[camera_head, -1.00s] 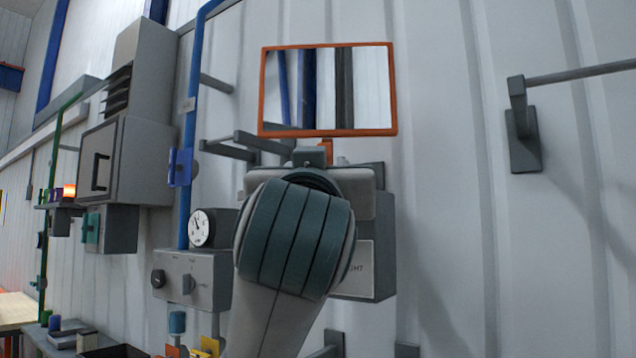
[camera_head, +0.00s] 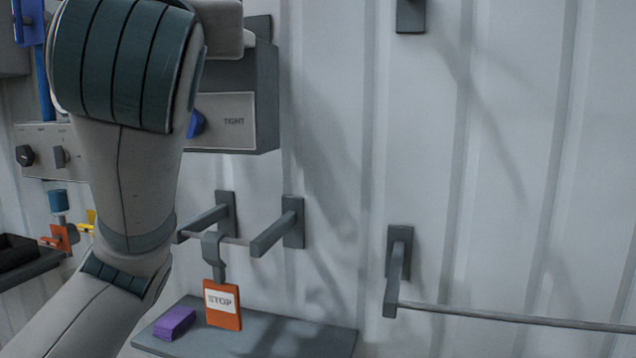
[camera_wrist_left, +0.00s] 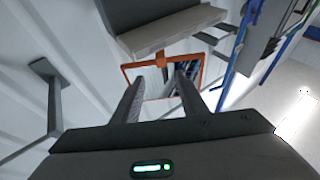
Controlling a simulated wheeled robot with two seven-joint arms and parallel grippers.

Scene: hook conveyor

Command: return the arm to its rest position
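My left arm rises from the lower left of the head view and covers part of the wall panel. My right arm and right gripper are in neither view.
A grey box marked TIGHT (camera_head: 262,95) is right beside my arm. Below, an orange STOP tag (camera_head: 222,318) hangs by a hook from a rail above a shelf (camera_head: 290,335) with a purple block (camera_head: 175,322). A long rod (camera_head: 500,316) juts at right.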

